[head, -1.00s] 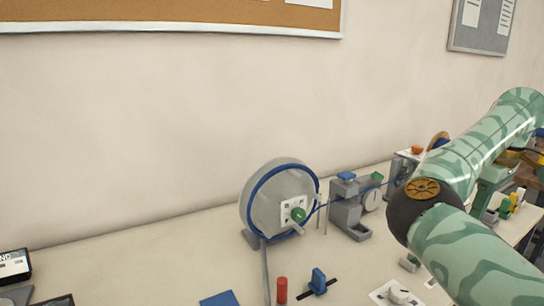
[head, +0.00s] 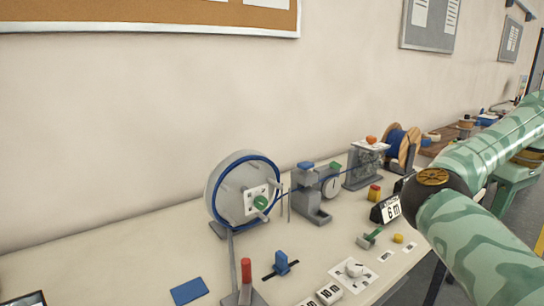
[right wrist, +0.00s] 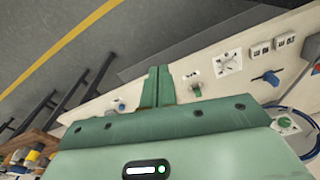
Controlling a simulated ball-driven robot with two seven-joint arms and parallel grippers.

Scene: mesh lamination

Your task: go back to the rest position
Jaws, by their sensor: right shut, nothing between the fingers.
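My right gripper (right wrist: 157,88) shows in the right wrist view with its two green fingers together and nothing between them. It appears over the front edge of the white table (right wrist: 212,70), and its height above it is hard to judge. In the head view my green-patterned right arm crosses the right side, and its gripper is out of the frame. My left gripper is in neither view.
A grey reel with a blue rim (head: 243,190) stands on the table, with a grey gauge stand (head: 311,196) and a wooden spool (head: 402,146) farther right. A red-handled lever (head: 246,270), blue switch (head: 281,263) and number blocks (head: 329,293) are in front. Grey floor (right wrist: 60,45) lies beyond the edge.

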